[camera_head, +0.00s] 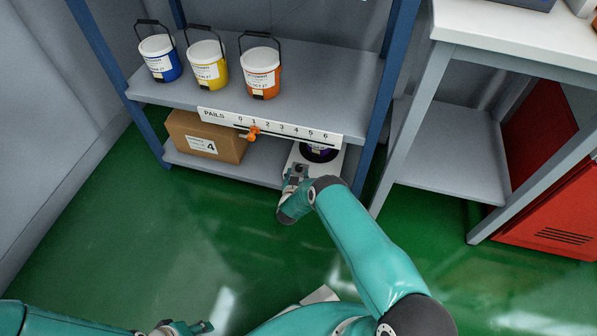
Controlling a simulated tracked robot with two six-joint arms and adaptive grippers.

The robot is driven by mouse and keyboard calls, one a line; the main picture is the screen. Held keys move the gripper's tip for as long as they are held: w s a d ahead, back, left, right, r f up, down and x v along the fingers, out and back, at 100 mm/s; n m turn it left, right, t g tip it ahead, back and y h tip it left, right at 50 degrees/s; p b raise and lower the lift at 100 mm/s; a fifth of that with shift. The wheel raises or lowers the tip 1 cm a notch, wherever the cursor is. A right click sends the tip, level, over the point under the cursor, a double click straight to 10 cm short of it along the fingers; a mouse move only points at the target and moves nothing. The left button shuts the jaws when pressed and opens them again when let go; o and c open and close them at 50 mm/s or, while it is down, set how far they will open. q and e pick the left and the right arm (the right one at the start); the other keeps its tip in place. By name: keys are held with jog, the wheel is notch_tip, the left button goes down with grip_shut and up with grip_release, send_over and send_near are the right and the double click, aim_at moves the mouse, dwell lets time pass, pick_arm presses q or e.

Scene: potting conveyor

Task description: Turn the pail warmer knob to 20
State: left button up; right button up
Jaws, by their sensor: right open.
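The pail warmer (301,158) is a white unit on the lower shelf, at its right end. A dark pail (318,152) sits in it, partly hidden by the label strip above. I cannot make out the knob or its markings; my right gripper covers the warmer's front. My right gripper (294,175) is open at the front left of the warmer, and I cannot tell whether it touches. My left gripper (198,327) is low at the bottom edge, far from the warmer, too small to tell whether it is open or shut.
Blue (161,66), yellow (209,72) and orange (260,81) pails stand on the upper shelf. A PAILS strip (215,115) carries an orange slider (252,133) near 1. A cardboard box (232,149) sits left of the warmer. A workbench (500,33) stands right; green floor is open left.

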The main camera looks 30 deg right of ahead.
aim_at(299, 167)
jog(key=b+x, duration=0.1)
jog(key=x, duration=0.1)
jog(key=b+x, duration=0.1)
jog(key=x, duration=0.1)
jog(key=shift+w+d+f, duration=0.15)
jog(key=shift+d+f, duration=0.05)
jog(key=shift+f, duration=0.15)
jog(key=shift+w+d+f+b, duration=0.1)
jog(key=shift+w+d+b, duration=0.35)
jog(key=shift+b, duration=0.1)
jog(key=shift+c, duration=0.2)
